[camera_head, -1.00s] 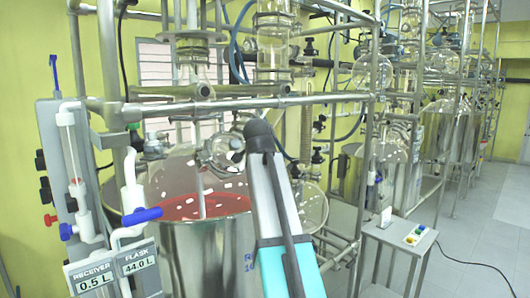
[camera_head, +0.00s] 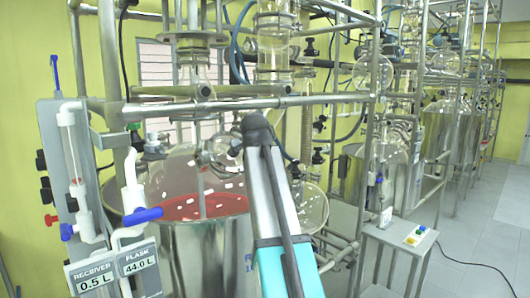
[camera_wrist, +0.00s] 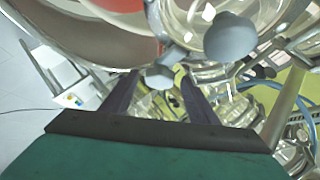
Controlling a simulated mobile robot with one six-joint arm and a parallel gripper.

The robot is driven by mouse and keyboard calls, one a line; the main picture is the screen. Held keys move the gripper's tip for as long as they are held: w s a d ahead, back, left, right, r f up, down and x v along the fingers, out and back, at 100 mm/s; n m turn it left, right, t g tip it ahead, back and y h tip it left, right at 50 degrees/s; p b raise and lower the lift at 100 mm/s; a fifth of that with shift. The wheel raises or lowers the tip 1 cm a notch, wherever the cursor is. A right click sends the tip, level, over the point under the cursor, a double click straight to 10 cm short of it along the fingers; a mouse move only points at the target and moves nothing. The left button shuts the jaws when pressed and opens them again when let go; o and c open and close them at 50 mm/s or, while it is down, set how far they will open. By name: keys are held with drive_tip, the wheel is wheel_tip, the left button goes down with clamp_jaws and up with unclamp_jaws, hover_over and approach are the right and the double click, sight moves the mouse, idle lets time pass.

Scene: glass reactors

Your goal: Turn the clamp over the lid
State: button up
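In the wrist view, the two dark fingers of my gripper (camera_wrist: 158,92) stand apart, with a grey knob (camera_wrist: 160,77) at their tips, roughly between them. I cannot tell whether they touch it. A metal clamp piece (camera_wrist: 155,22) runs down towards this knob. A second, larger grey knob (camera_wrist: 230,37) is above and to the right. Behind them is the steel vessel with red contents (camera_wrist: 130,45). My arm hides my fingers there.
Metal frame bars (camera_head: 240,103) cross above the vessel. A panel with valves and two displays (camera_head: 110,270) stands at the left. Glassware crowds the wrist view's right side.

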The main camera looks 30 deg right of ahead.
drive_tip(key=b+v, duration=0.4)
drive_tip(key=v, duration=1)
idle(0.4)
drive_tip(key=shift+d+f, duration=0.1)
drive_tip(key=shift+f, duration=0.05)
idle(0.4)
